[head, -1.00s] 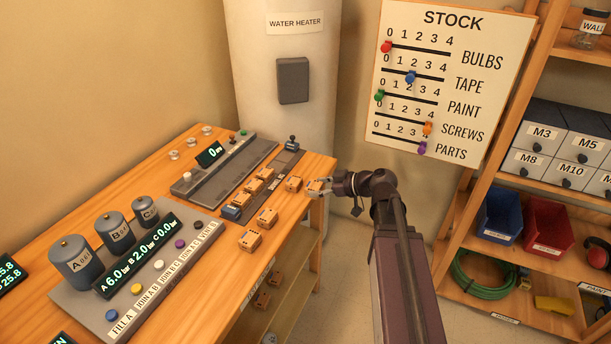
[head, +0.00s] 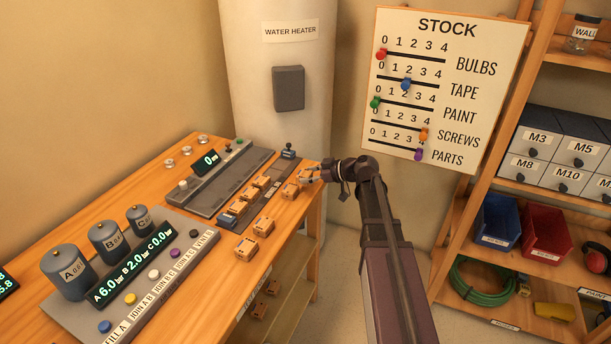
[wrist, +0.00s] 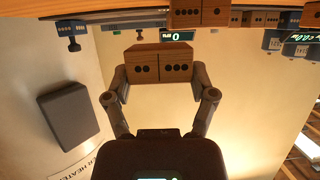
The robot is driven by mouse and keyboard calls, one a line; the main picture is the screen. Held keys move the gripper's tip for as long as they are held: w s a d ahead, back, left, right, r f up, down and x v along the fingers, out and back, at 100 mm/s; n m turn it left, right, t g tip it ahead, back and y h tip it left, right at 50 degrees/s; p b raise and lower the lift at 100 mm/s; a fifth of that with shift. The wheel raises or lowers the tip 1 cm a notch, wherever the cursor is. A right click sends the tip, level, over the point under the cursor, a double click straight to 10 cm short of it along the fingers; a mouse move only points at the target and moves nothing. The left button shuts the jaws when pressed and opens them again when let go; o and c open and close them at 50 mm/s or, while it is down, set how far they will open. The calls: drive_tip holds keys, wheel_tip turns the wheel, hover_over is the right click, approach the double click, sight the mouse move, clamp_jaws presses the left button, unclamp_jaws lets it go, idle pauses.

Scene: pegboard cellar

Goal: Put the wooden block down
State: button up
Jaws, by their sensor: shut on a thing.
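My gripper (wrist: 160,75) is shut on a wooden block (wrist: 148,65), with one finger on each end. The block has black dots on its face. In the head view my gripper (head: 314,175) holds the block (head: 305,175) near the far right corner of the wooden bench (head: 312,196). The block appears to be raised above the bench top; its exact height is hard to tell.
More blocks stand along a dark strip (head: 274,204) and on the open bench (head: 263,226). A grey device with a display (head: 208,162) reading 0 lies behind them. A grey panel with tanks and buttons (head: 140,290) fills the front left. The water heater (head: 285,130) stands behind.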

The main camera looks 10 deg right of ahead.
sight(307, 170)
drive_tip(key=shift+w+f, duration=0.15)
drive_tip(key=shift+w, duration=1.3)
drive_tip(key=shift+w, duration=0.35)
drive_tip(key=shift+w+f+b, duration=0.35)
drive_tip(key=shift+w+b, duration=0.05)
drive_tip(key=shift+w, duration=0.15)
drive_tip(key=shift+w+f+b, duration=0.3)
drive_tip(key=shift+w+b, duration=0.05)
drive_tip(key=shift+w, duration=0.15)
drive_tip(key=shift+s+d+f+b, duration=0.1)
drive_tip(key=shift+f+b, duration=0.9)
drive_tip(key=shift+f, duration=0.05)
drive_tip(key=shift+f, duration=0.2)
drive_tip(key=o, duration=0.9)
